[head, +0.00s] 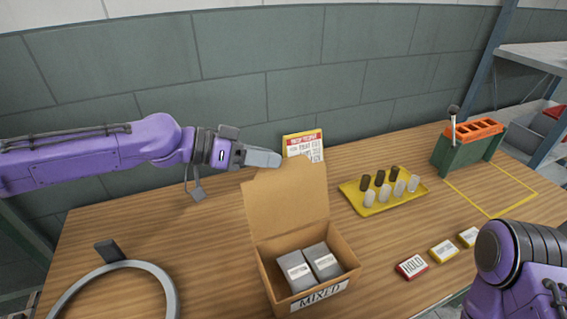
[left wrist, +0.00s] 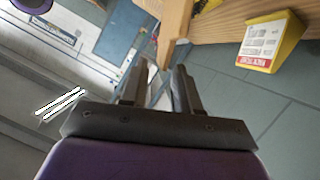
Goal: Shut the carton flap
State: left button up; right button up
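The carton (head: 262,262) stands open on the bench, with a label reading MIXED on its front. Its brown flap (head: 287,205) stands up at the back, leaning slightly backward. Two grey boxes (head: 308,265) sit inside. My left gripper (head: 272,158) is at the flap's top edge, above its left part; I cannot tell whether they touch. In the left wrist view its two fingers (left wrist: 160,72) are apart with nothing between them, and a brown piece (left wrist: 174,30), probably the flap, shows just beyond the tips. My right arm shows at lower right, its gripper out of frame.
A yellow sign (head: 304,145) stands behind the flap. A yellow tray (head: 383,205) with several dark and pale pieces lies to the right, beside a green-and-orange rack (head: 468,148). Small red and yellow blocks (head: 411,266) lie front right. A grey ring (head: 165,283) lies front left.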

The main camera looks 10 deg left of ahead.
pick_arm(q)
jog(key=x, duration=0.4)
jog(key=shift+w, duration=0.1)
jog(key=shift+c, duration=0.3)
grip_shut()
dwell(1.0)
